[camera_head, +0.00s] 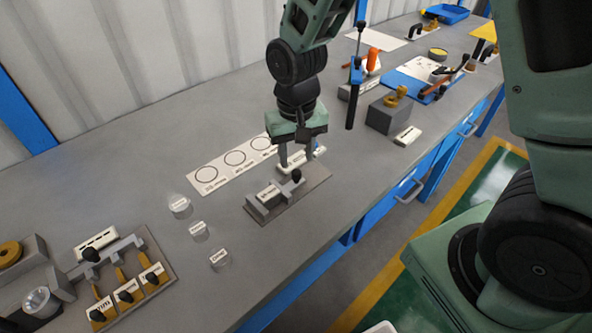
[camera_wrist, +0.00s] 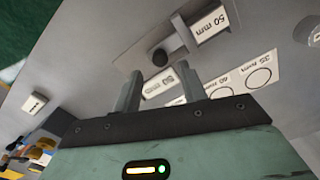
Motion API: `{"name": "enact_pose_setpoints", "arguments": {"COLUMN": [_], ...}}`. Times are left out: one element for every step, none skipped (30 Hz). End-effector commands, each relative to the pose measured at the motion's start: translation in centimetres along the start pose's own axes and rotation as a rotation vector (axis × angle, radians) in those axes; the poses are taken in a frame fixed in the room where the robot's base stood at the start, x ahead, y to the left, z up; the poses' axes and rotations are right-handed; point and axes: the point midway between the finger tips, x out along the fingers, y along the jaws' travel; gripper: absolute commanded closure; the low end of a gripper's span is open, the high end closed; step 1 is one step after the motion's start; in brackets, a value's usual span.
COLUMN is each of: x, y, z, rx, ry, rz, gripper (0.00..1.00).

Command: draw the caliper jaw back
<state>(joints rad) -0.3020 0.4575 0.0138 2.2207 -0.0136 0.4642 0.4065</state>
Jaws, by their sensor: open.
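The caliper fixture sits on a grey base plate (camera_head: 300,199) on the bench, with a labelled grey block (camera_head: 265,203) at its left end. A black knob (camera_head: 297,176), which I take to be on the caliper jaw, stands beside the block. In the wrist view the knob (camera_wrist: 160,57) shows just beyond my fingertips, near the block's "50 mm" label (camera_wrist: 209,24). My gripper (camera_head: 298,164) points down over the plate, open, with nothing held. The knob looks close to the fingers but not between them; contact cannot be told.
A card with printed circles (camera_head: 235,158) lies behind the fixture. Several clear labelled pieces (camera_head: 198,230) stand to the left. A fixture with black knobs (camera_head: 126,285) is at front left; a grey block (camera_head: 388,115) and blue tray (camera_head: 412,82) are at right.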

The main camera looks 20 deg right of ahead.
Motion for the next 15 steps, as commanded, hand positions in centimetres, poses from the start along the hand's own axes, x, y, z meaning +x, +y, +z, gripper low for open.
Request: {"name": "enact_pose_setpoints", "arguments": {"x": [1.2,1.7,2.4,2.9,3.4,3.9,4.3,4.6,5.0,5.2,5.4,5.6,5.7,5.8,5.9], "y": [0.0,0.0,0.0,0.0,0.0,0.0,0.0,0.0,0.0,0.0,0.0,0.0,0.0,0.0,0.0], "z": [0.1,0.1,0.1,0.1,0.1,0.1,0.1,0.0,0.0,0.0,0.0,0.0,0.0,0.0,0.0], "rx": [0.0,0.0,0.0,0.0,0.0,-0.001,-0.001,-0.001,-0.001,-0.001,-0.001,-0.001,-0.001,-0.001,-0.001], "ry": [-0.006,-0.005,-0.005,-0.004,-0.004,-0.003,-0.003,-0.002,-0.002,-0.002,-0.002,0.0,0.0,0.001,0.001], "rz": [0.003,0.002,0.002,0.002,0.002,0.001,0.002,0.001,0.001,0.001,0.001,0.0,0.0,0.0,0.0], "gripper": [0.58,0.58,0.58,0.58,0.58,0.58,0.58,0.58,0.58,0.58,0.58,0.58,0.58,0.58,0.58]}}
